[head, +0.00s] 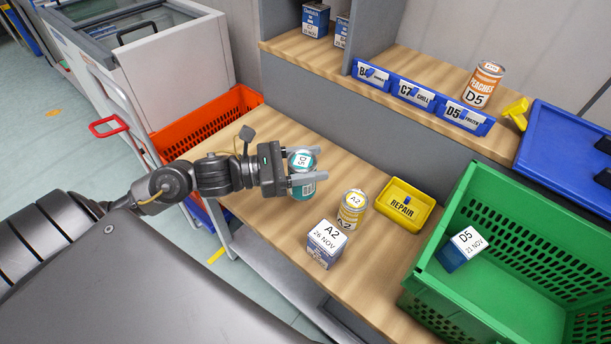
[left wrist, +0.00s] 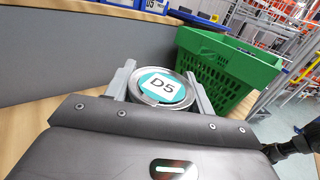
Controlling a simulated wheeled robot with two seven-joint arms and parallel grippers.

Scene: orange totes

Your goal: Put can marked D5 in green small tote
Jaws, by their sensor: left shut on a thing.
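My left gripper (head: 306,181) is shut on a teal can marked D5 (head: 301,160). The can is between the two fingers above the wooden bench. In the left wrist view the can's top, with a white D5 label (left wrist: 163,85), sits between the fingertips (left wrist: 162,88). The green tote (head: 452,215) stands at the right of the bench, with a blue and white box marked D5 (head: 463,247) inside. The green tote also shows in the left wrist view (left wrist: 225,62), beyond the can. My right gripper is not in view.
A yellow can marked A2 (head: 352,210) and a box marked A2 (head: 326,243) stand between my gripper and the tote. A yellow REPAIR tray (head: 404,206) lies behind them. An orange can marked D5 (head: 483,85) stands on the shelf. An orange tote (head: 208,118) is at the left.

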